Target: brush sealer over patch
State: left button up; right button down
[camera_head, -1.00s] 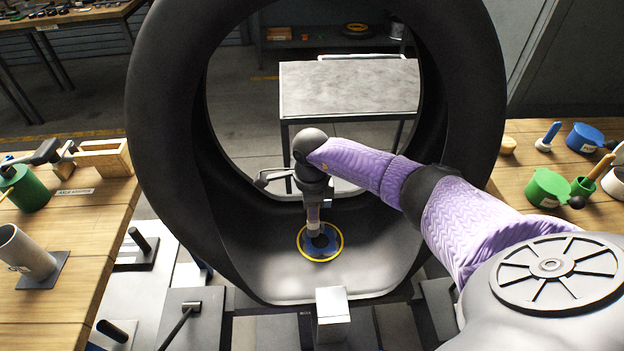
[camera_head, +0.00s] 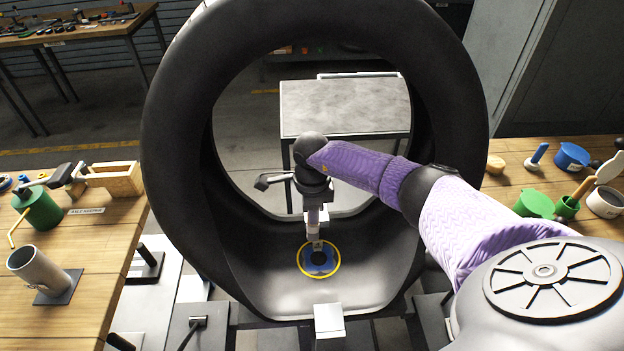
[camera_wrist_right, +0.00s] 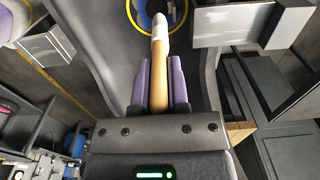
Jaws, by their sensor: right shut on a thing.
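The patch (camera_head: 330,259) is a blue lobed shape with a dark middle, inside a yellow ring (camera_head: 305,268) on the inner wall of the big black tyre (camera_head: 190,90). My right gripper (camera_head: 314,218) reaches into the tyre, pointing down. It is shut on a brush (camera_wrist_right: 158,88) with a wooden handle and a pale collar. In the head view the brush end (camera_head: 317,244) shows at the upper edge of the patch; I cannot tell if it touches. The wrist view shows the patch (camera_wrist_right: 144,12) at its top edge, partly behind the brush. My left gripper is out of view.
A wooden bench on the left holds a green can (camera_head: 42,210), a grey metal tube (camera_head: 38,270) and a wooden box (camera_head: 112,178). The right bench holds a green pot (camera_head: 534,204), a blue pot (camera_head: 572,157) and a white pot (camera_head: 606,202). A grey table (camera_head: 345,105) stands behind the tyre.

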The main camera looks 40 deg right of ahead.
pick_arm(q)
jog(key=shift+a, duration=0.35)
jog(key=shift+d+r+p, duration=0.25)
jog(key=shift+p, duration=0.05)
pick_arm(e)
jog(key=shift+s+a+f, duration=0.35)
jog(key=shift+s+f, duration=0.15)
jog(key=shift+s, duration=0.05)
